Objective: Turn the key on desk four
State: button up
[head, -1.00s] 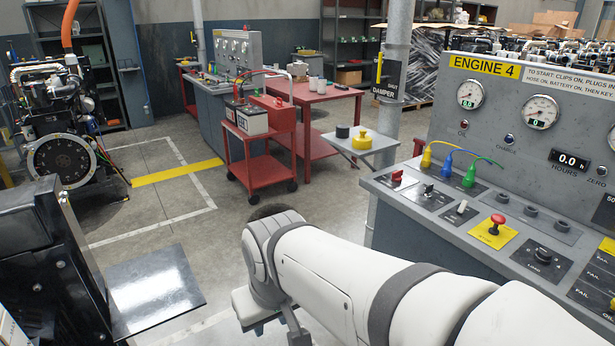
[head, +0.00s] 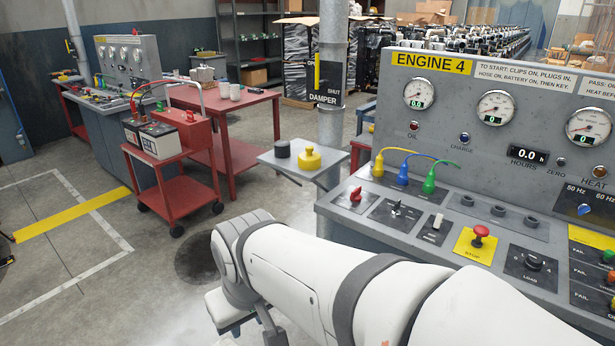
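Desk four, a grey console (head: 340,212), stands at the right under a panel marked "ENGINE 4" (head: 432,63). A small silver key (head: 397,208) sits in a dark switch plate on its sloping top, between a red switch handle (head: 356,195) and a white toggle (head: 437,220). The key's exact angle is too small to tell. My white arm crosses the lower middle, in front of and left of the desk, below the key. I cannot make out my gripper's fingers in this view.
A red stop button (head: 480,235) and a load knob (head: 533,261) are right of the key. Yellow, blue and green plugs (head: 403,175) stand behind it. A small shelf (head: 290,160), a damper pole (head: 331,130) and a red battery trolley (head: 172,185) are left. Floor is clear at lower left.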

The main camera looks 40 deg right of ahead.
aim_at(395, 213)
jog(key=z, duration=0.6)
jog(key=i, duration=1.25)
jog(key=z, duration=1.15)
jog(key=i, duration=0.3)
jog(key=z, duration=0.1)
jog(key=k, duration=0.55)
jog(key=z, duration=0.35)
jog(key=i, duration=0.6)
jog(key=u, duration=0.3)
